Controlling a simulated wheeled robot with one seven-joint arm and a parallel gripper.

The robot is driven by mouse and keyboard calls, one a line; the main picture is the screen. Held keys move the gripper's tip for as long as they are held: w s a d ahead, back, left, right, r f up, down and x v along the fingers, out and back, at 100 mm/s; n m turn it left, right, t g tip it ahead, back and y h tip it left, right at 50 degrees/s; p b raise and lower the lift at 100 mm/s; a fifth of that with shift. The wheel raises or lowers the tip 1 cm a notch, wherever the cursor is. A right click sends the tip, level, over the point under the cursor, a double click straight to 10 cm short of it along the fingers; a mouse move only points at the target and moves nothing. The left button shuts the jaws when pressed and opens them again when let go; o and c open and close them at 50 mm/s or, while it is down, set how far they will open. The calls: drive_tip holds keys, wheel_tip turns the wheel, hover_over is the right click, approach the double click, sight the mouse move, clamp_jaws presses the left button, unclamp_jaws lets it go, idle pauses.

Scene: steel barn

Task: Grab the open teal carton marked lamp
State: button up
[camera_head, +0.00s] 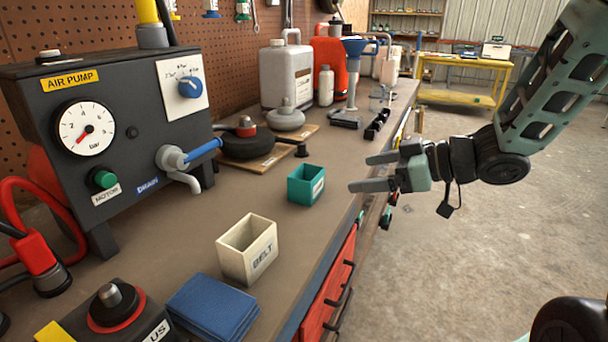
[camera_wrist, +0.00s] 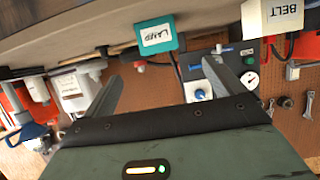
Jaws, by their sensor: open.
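The open teal carton (camera_head: 306,184) stands upright on the bench near its front edge. In the wrist view the teal carton (camera_wrist: 156,36) shows its white label reading LAMP, ahead of my fingers and between their lines. My gripper (camera_head: 362,173) is open and empty, to the right of the carton and apart from it, out over the bench's front edge. Its two fingers point left toward the carton. In the wrist view my gripper (camera_wrist: 170,82) shows both fingers spread with nothing between them.
A cream open carton marked BELT (camera_head: 248,248) stands nearer on the bench (camera_head: 200,225), with a blue folded cloth (camera_head: 212,306) beside it. The air pump (camera_head: 110,140) stands behind at left. A black round-based item (camera_head: 246,145) lies beyond the carton. Bench space around the teal carton is clear.

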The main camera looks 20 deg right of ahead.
sight(317, 181)
drive_tip(key=p+x, duration=0.4)
drive_tip(key=x, duration=0.6)
drive_tip(key=shift+w+a+f, duration=0.15)
drive_tip(key=shift+a+f, duration=0.05)
drive_tip(key=shift+f, duration=0.05)
drive_tip(key=shift+w+r+x, duration=0.1)
drive_tip(key=shift+r+x, duration=0.05)
drive_tip(key=shift+x, duration=1.3)
drive_tip(key=shift+w+r+x, duration=0.15)
drive_tip(key=shift+r+x, duration=0.05)
drive_tip(key=shift+x, duration=1.3)
drive_tip(key=c, duration=1)
